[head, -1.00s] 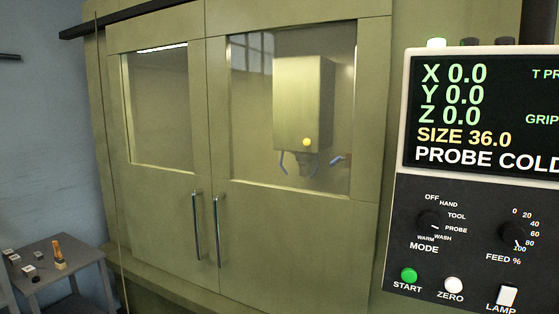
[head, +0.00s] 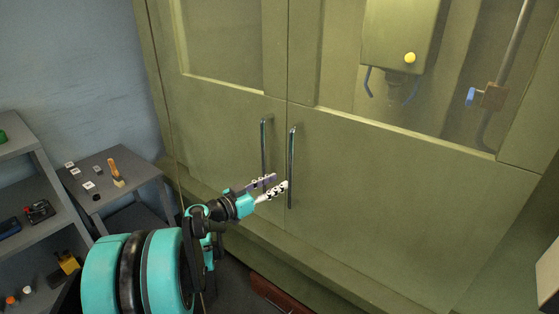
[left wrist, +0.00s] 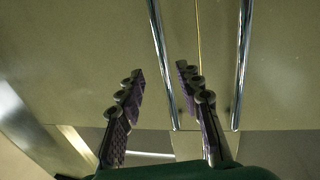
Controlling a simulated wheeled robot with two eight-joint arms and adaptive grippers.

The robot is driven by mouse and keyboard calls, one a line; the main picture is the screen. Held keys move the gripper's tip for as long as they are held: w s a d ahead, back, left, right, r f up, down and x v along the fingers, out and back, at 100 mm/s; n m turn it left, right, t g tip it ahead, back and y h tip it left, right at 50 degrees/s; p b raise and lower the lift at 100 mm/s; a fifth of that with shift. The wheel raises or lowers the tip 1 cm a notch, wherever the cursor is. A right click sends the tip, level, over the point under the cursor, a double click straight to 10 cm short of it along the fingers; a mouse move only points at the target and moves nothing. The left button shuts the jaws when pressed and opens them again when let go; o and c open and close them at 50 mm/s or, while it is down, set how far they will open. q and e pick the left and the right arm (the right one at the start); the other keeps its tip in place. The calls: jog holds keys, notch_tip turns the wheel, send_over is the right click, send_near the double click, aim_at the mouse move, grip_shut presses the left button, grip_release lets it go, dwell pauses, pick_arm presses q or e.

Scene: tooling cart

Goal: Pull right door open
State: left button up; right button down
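The right door (head: 400,190) is olive green with a window and a vertical metal handle (head: 291,168) along its left edge. The left door (head: 225,115) has a similar handle (head: 264,147) beside it. Both doors look shut, meeting at a narrow seam. My left gripper (head: 276,184) is open in front of the lower handles. In the left wrist view its fingers (left wrist: 160,78) stand apart; the left handle (left wrist: 163,65) shows in the gap between them, and the right handle (left wrist: 242,65) lies right of both. I see no grip on either handle. My right gripper is out of view.
A small grey table (head: 122,183) with small items stands left of the machine. A grey shelf (head: 38,188) with tools is at the far left. Through the right window a spindle housing (head: 403,30) shows. A ledge runs below the doors.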

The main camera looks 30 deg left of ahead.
pick_arm(q)
jog(key=b+x, duration=0.1)
jog(key=x, duration=0.6)
jog(key=shift+w+a+r+b, duration=0.25)
jog(key=shift+w+r+b, duration=0.05)
jog(key=shift+r, duration=0.05)
grip_shut()
